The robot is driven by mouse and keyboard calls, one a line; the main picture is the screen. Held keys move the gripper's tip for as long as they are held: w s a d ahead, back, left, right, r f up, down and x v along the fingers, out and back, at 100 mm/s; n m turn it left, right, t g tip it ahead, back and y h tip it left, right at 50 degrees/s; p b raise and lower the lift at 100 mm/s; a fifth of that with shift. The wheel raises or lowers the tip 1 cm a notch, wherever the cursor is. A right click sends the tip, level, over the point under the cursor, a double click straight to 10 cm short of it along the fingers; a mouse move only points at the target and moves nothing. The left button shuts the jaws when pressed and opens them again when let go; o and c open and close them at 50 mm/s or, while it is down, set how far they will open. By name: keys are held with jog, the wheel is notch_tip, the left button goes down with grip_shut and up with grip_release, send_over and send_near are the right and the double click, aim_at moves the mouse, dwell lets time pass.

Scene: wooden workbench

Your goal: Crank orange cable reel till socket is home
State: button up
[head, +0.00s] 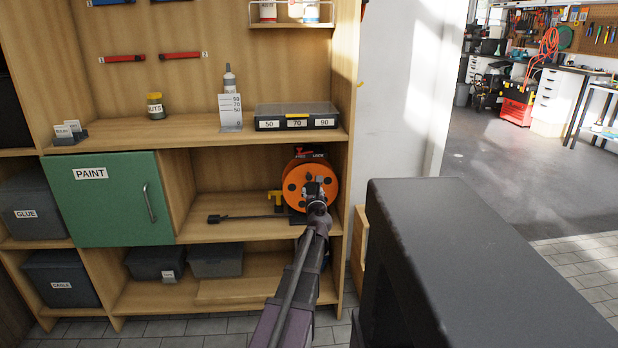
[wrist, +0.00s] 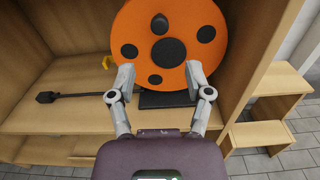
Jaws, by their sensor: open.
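The orange cable reel (head: 294,186) stands on the middle shelf, and its face fills the top of the wrist view (wrist: 185,70). It has a dark hub and several dark round spots; one near the top looks like a knob (wrist: 160,23). A red lever (head: 304,151) sits above the reel by a label reading LOCK. The black socket (head: 213,219) lies on the shelf to the left, apart from the reel, its dark cable running toward it. It also shows in the wrist view (wrist: 45,97). My gripper (wrist: 161,76) is open and empty before the reel's lower face.
A yellow bracket (head: 276,197) stands left of the reel. A green PAINT door (head: 108,198) is closed at left. A black case (head: 297,117) sits on the shelf above. A wooden step (wrist: 257,136) stands right of the shelf unit. The shelf front is clear.

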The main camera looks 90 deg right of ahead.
aim_at(309, 178)
jog(key=d, duration=1.2)
jog(key=shift+w+d, duration=0.1)
jog(key=shift+w, duration=0.25)
jog(key=shift+c, duration=0.3)
grip_shut()
